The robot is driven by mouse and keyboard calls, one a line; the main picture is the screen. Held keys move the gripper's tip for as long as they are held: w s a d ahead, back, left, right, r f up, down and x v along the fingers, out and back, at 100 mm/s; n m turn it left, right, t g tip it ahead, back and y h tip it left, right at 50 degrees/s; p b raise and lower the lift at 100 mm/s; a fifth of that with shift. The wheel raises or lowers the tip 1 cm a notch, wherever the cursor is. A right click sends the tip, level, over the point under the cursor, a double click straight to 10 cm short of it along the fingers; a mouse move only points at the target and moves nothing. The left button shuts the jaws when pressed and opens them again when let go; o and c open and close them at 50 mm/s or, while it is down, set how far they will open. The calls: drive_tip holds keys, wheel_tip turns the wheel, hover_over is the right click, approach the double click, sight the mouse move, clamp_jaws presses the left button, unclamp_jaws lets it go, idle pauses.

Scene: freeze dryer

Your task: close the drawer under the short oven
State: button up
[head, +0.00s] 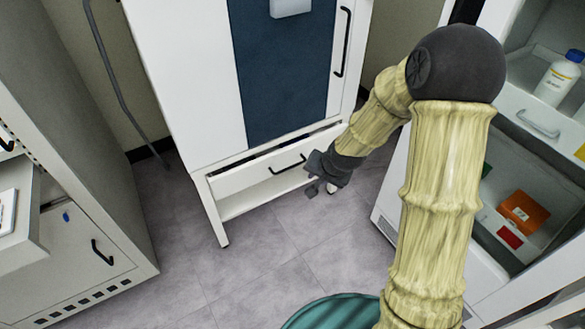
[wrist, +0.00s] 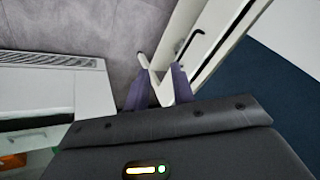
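The short oven (head: 190,70) is a white cabinet with a dark blue door panel. The drawer (head: 240,178) under it is white with a dark bar handle (head: 288,166). It stands partly open, with a dark gap along its top edge. In the wrist view the drawer handle (wrist: 188,45) shows above the fingers. My gripper (head: 313,187) is in front of the drawer's right end, and its wrist hides that corner. In the wrist view my gripper (wrist: 160,74) has its two fingers apart, with white frame parts visible between and beyond them. I cannot tell whether it touches the drawer.
A grey cabinet (head: 120,200) stands at the left. At the right, an open white unit (head: 545,125) holds a bottle (head: 559,77) and an orange box (head: 523,213). The tiled floor (head: 240,260) before the oven is clear. A grey cable hangs at the back wall.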

drive_tip(key=s+d+r+n+g+h, duration=0.1)
drive_tip(key=s+d+r+n, duration=0.1)
drive_tip(key=s, duration=0.6)
drive_tip(key=s+d+r+n+g+h, duration=0.1)
drive_tip(key=s+d+r+n, duration=0.1)
drive_tip(key=s+d+r, duration=0.3)
drive_tip(key=s+r, duration=0.1)
drive_tip(key=s, duration=0.3)
drive_tip(key=shift+d+r+n+g, duration=0.15)
drive_tip(key=shift+n+g, duration=0.15)
drive_tip(key=shift+n, duration=0.1)
